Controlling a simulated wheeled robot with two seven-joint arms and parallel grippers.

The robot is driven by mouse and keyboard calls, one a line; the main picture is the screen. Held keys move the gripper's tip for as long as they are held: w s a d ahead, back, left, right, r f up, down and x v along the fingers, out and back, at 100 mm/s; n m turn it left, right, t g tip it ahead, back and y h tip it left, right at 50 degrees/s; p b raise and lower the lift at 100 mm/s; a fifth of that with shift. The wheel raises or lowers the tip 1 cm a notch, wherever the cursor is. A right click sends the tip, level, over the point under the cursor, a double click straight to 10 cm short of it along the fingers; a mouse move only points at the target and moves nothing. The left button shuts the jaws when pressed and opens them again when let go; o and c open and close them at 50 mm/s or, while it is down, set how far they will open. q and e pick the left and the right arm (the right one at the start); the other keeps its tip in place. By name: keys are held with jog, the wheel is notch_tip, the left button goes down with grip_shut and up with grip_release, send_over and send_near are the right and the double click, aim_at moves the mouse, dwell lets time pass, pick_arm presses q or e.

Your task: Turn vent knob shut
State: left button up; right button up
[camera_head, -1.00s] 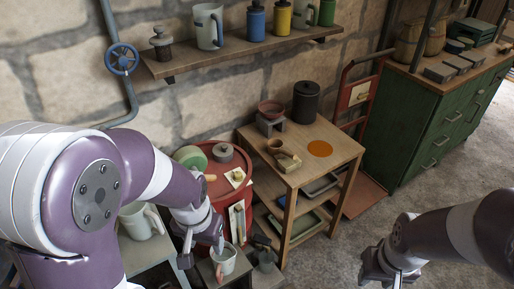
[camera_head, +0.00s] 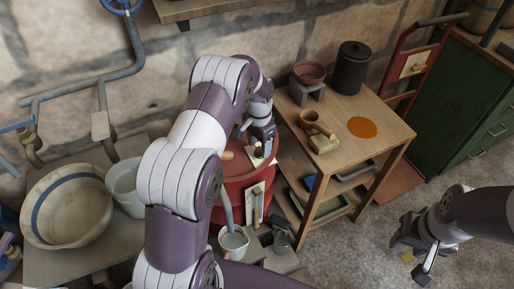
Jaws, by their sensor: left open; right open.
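A red drum (camera_head: 232,192) stands left of the small wooden table. A small brass knob (camera_head: 258,151) on a pale plate shows on its top, partly covered by my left gripper (camera_head: 264,150). The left gripper is open and points down over this plate; I cannot tell whether it touches the knob. Another pale plate with a brass piece (camera_head: 257,190) is on the drum's front side. I cannot tell for sure which of these is the vent knob. My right gripper (camera_head: 414,262) is open and empty above the floor at the right.
The wooden table (camera_head: 385,133) holds a black canister (camera_head: 352,67), a red bowl (camera_head: 309,72), a scoop-like cup (camera_head: 312,122) and an orange disc (camera_head: 362,127). A pail (camera_head: 234,240) stands before the drum. A large bowl (camera_head: 65,207) and pipes are at left.

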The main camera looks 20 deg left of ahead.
pick_arm(q)
jog(key=shift+s+d+f, duration=0.1)
jog(key=shift+d+f, duration=0.2)
jog(key=shift+f, duration=0.25)
jog(key=shift+a, duration=0.1)
jog(key=shift+c, duration=0.3)
jog(key=c, duration=1)
